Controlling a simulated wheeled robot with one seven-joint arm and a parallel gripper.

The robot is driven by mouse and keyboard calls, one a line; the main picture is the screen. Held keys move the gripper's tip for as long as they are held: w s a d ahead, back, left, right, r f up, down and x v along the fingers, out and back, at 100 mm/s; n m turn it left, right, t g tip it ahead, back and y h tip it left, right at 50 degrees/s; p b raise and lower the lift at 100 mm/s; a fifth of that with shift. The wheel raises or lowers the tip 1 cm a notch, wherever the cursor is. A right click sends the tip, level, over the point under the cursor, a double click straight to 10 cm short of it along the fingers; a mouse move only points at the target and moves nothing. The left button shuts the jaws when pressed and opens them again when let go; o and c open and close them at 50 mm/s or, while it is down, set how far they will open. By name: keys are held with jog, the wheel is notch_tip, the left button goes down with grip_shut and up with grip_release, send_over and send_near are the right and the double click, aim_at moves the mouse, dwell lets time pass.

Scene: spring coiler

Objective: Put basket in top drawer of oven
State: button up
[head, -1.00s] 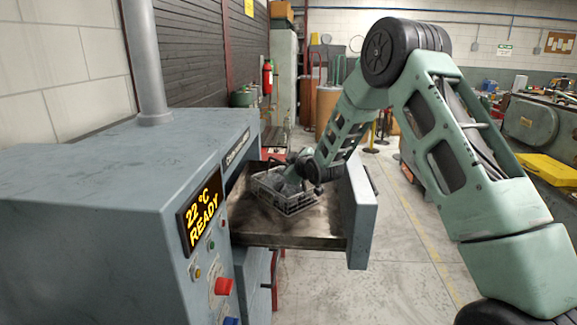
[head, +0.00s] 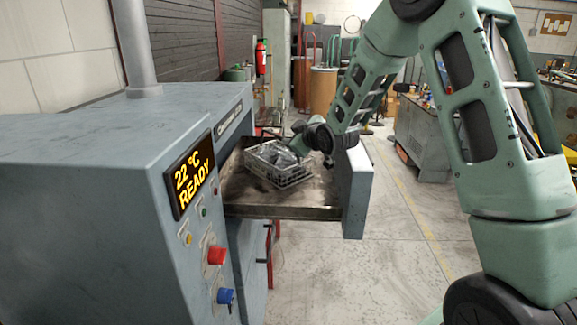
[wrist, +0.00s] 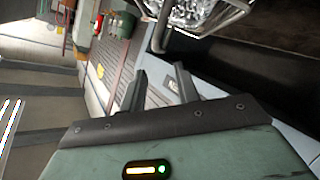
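The grey wire basket (head: 282,177) sits on the floor of the oven's pulled-out top drawer (head: 290,207), towards its back side as seen in the head view. Part of the basket, with shiny metal contents, shows at the top of the wrist view (wrist: 204,34). The oven (head: 110,190) stands at the left; its display reads 22 °C READY. My gripper (wrist: 160,78) has its two fingers apart with nothing between them, and the basket lies beyond the fingertips. In the head view, my wrist is above and beside the basket; the fingers are hidden there.
The drawer's front panel (head: 357,190) stands to the right of the basket. A red button (head: 216,254) and a blue knob (head: 225,296) are on the oven's front. The concrete floor (head: 350,275) right of the drawer is clear. A workbench (head: 424,137) stands farther right.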

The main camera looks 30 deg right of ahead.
jog(key=s+a+f+g+y, duration=0.15)
jog(key=s+a+g, duration=0.25)
jog(key=s+a, duration=0.55)
jog(key=s+a+f+g+y, duration=0.1)
jog(key=s+a+g+y, duration=0.15)
jog(key=s+a, duration=0.75)
jog(key=s+a+g+h, duration=0.1)
jog(key=s+a+g, duration=0.3)
jog(key=s, duration=0.8)
jog(key=s+a+f+g+h, duration=0.1)
jog(key=s+a+g, duration=0.3)
jog(key=s, duration=0.8)
jog(key=shift+s+f+n+h, duration=0.15)
jog(key=shift+s+n+h, duration=0.1)
jog(key=shift+n+h, duration=0.15)
jog(key=shift+a, duration=0.1)
